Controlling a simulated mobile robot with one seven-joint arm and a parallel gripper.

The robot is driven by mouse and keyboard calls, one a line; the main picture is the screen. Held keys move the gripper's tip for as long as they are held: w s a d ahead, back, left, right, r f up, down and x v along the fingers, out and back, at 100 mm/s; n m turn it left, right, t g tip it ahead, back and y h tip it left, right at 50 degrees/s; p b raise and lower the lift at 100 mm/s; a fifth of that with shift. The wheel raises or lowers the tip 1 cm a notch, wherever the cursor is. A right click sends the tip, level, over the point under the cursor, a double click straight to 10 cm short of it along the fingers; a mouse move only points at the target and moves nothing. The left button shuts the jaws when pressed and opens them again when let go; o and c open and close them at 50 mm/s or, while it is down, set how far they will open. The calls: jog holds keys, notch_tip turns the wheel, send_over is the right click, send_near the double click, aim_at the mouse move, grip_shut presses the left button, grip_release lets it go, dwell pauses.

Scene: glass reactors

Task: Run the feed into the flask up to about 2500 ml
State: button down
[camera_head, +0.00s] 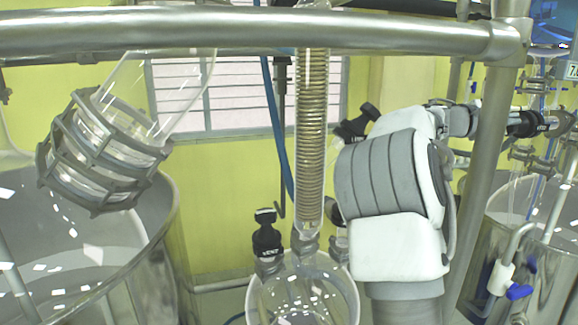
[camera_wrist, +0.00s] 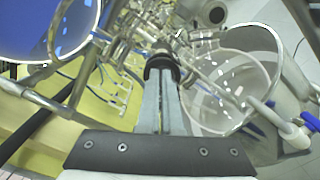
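The round glass flask (camera_head: 303,292) stands at bottom centre in the head view, below a coiled glass column (camera_head: 311,130). Its lower part is cut off, and I cannot read a fill level. My arm reaches to the right past the metal post. My gripper (camera_wrist: 160,88) points away from the wrist camera, its two grey fingers close together with their tips at a black knob (camera_wrist: 161,66). The knob also shows in the head view (camera_head: 525,123), beside thin glass tubing. The fingers look closed on it; their exact contact is partly hidden.
A thick metal rail (camera_head: 240,30) crosses the top. Another vessel (camera_wrist: 268,75) with a blue-handled valve (camera_head: 518,291) stands right. A partly cut-off display (camera_head: 572,72) is unreadable.

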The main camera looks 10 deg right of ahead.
jog(key=shift+w+a+r, duration=0.1)
jog(key=shift+w+r, duration=0.1)
jog(key=shift+w, duration=0.3)
jog(key=shift+r, duration=0.25)
jog(key=s+a+b, duration=0.1)
jog(key=a+b, duration=0.2)
jog(key=a, duration=0.3)
dwell(0.5)
jog(key=shift+r, duration=0.1)
